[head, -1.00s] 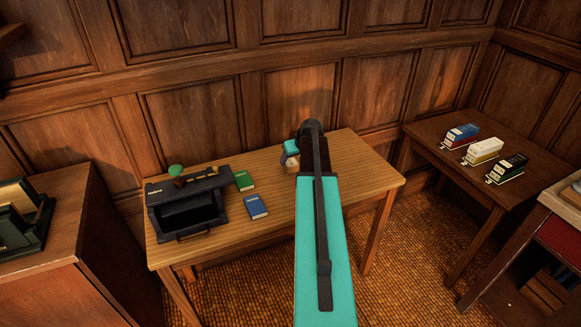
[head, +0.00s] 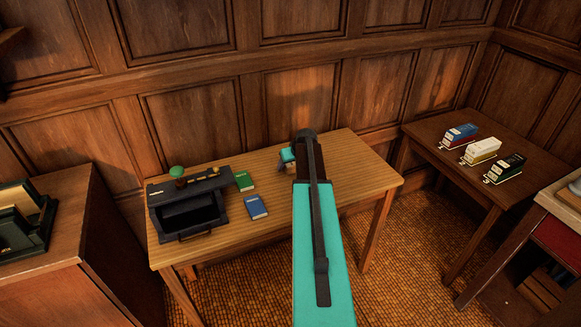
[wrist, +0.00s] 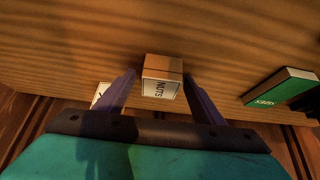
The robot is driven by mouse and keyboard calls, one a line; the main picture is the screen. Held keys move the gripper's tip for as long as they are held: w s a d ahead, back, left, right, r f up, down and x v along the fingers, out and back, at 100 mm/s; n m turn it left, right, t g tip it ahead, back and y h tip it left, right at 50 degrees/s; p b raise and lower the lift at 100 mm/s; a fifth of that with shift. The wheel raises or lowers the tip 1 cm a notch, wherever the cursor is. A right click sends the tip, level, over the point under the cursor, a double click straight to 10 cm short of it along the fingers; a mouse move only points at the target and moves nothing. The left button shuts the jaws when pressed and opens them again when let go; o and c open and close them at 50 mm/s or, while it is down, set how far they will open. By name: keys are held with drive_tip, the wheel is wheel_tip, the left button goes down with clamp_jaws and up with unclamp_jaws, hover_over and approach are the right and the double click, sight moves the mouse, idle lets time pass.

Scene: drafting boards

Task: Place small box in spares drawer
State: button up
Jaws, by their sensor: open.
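The small box (wrist: 162,68), brown cardboard with a white printed label, sits on the wooden table in the wrist view. My gripper (wrist: 159,78) is open, with one finger on each side of the box; whether they touch it I cannot tell. In the head view my gripper (head: 287,156) is over the table's back middle, and my arm hides most of that spot. A black desk unit (head: 160,190) stands at the table's left with its drawer (head: 193,213) pulled open. Its label is too small to read.
A white card (wrist: 99,94) shows beside my left finger. A side table (head: 440,130) holds several labelled boxes.

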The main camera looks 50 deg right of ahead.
drive_tip(key=c, duration=1.3)
drive_tip(key=shift+r, duration=0.15)
drive_tip(key=shift+r+b, duration=0.7)
drive_tip(key=shift+r, duration=0.8)
drive_tip(key=s+a+b, duration=0.1)
drive_tip(key=s+a, duration=0.1)
drive_tip(key=s, duration=0.2)
drive_tip(key=s+a+r+b, duration=0.1)
drive_tip(key=s+a, duration=0.1)
drive_tip(key=s, duration=0.3)
drive_tip(key=s+a+b, duration=0.1)
drive_tip(key=s+a, duration=0.2)
drive_tip(key=s, duration=0.2)
drive_tip(key=shift+s+r, duration=0.25)
drive_tip(key=shift+r, duration=0.1)
